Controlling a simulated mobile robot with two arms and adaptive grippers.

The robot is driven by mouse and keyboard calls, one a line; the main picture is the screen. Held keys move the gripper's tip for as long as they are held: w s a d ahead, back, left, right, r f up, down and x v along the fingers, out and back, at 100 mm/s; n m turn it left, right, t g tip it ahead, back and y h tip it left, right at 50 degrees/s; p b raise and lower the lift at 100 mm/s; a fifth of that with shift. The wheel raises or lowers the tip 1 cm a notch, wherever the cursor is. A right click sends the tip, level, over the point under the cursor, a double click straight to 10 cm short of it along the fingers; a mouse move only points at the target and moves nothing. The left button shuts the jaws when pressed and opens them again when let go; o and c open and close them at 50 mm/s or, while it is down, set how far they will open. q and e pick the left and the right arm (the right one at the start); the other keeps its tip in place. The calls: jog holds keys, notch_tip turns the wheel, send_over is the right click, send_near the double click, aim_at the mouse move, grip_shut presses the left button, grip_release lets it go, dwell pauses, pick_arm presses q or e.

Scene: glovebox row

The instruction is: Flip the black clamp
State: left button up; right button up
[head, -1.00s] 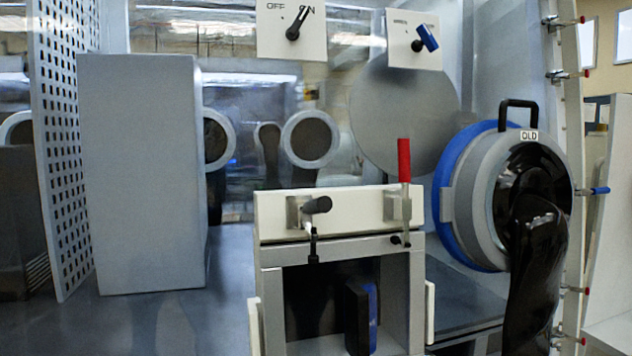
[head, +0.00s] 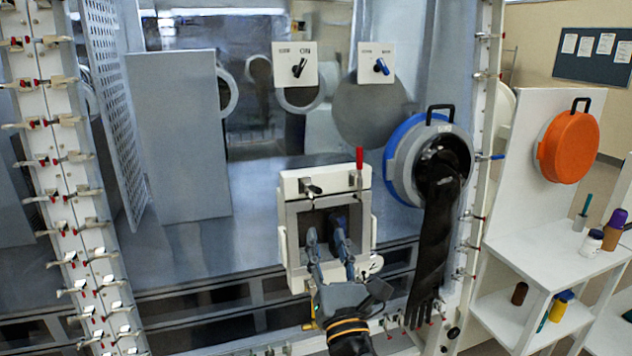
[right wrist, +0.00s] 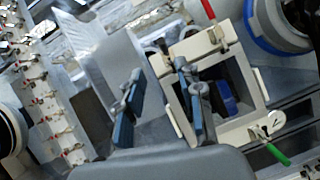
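The black clamp (head: 311,188) is a small toggle clamp with a black-tipped handle on the upper left front of the white box frame (head: 290,187). A second clamp with a red handle (head: 359,158) stands upright at the box's upper right; the red handle also shows in the right wrist view (right wrist: 208,9). My right gripper (head: 325,236) is open and empty, its fingers in front of the box opening, below the black clamp and apart from it. In the right wrist view, the two blue-padded fingers (right wrist: 159,78) are spread apart. My left gripper is not in view.
A dark-blue object (right wrist: 227,98) sits inside the box opening. A round port (head: 400,160) with a long black glove (head: 433,240) hangs to the right. A tall grey panel (head: 178,140) stands left. White shelves (head: 545,260) hold several bottles at far right.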

aim_at(315, 186)
jog(key=x, duration=0.4)
jog(key=p+x, duration=0.1)
jog(key=x, duration=0.8)
jog(key=shift+w+f+p, duration=0.25)
jog(key=shift+w+p, duration=0.15)
jog(key=shift+w, duration=0.15)
grip_shut()
